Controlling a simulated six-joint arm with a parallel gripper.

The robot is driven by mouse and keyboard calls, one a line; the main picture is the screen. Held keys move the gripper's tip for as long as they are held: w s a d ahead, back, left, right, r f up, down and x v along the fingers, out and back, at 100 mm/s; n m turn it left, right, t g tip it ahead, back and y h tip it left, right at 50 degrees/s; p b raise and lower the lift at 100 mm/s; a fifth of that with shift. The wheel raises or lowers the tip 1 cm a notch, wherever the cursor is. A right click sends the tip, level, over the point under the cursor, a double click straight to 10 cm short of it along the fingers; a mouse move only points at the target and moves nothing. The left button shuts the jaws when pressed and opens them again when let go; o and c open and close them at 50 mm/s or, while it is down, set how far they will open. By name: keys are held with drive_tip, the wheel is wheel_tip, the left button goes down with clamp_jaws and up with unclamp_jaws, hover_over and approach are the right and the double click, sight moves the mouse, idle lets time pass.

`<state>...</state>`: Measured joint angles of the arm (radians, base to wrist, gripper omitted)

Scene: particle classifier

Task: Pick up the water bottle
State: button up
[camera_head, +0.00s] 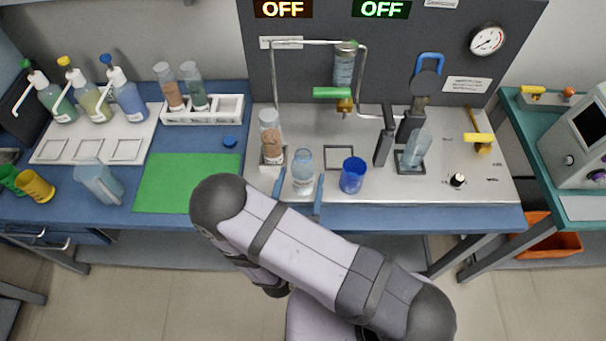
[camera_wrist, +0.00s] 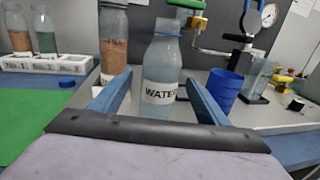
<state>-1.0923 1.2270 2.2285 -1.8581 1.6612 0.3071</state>
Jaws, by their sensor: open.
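The water bottle (camera_wrist: 161,75) is a clear bluish bottle with a white label reading "WATER" and a blue ring at its neck. It stands upright, and its open top shows no cap. In the head view the bottle (camera_head: 303,172) stands at the front of the metal worktop. My gripper (camera_head: 298,192) is open, its two blue fingers pointing at the bottle from the front. In the wrist view my gripper (camera_wrist: 158,92) has one finger on each side of the bottle's lower part. I cannot tell whether either finger touches it.
A bottle of brown particles (camera_head: 270,137) stands close behind on the left. A blue cup (camera_head: 353,175) stands close on the right. A clear pitcher (camera_head: 415,150) is farther right. A green mat (camera_head: 187,183) lies left, with a blue cap (camera_head: 230,141) behind it.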

sight(301, 180)
drive_tip(key=shift+w+d+p, duration=0.2)
drive_tip(key=shift+w+p, duration=0.35)
drive_tip(key=shift+w, duration=0.45)
drive_tip(key=shift+w+d+r+p, duration=0.15)
drive_tip(key=shift+w+r+p, duration=0.05)
drive_tip(key=shift+w+p, duration=0.4)
drive_tip(key=w, duration=0.1)
drive_tip(key=w+p, duration=0.1)
drive_tip(key=w, duration=0.1)
drive_tip(key=shift+d+p, duration=0.25)
drive_tip(key=shift+p, duration=0.05)
drive_tip(key=shift+w, duration=0.45)
drive_tip(key=shift+c, duration=0.4)
drive_tip(key=c, duration=1.3)
drive_tip(key=shift+r, duration=0.3)
drive_tip(key=shift+c, duration=0.2)
wheel_tip(301, 180, up, 9)
drive_tip(key=b, duration=0.1)
drive_tip(key=shift+b, duration=0.3)
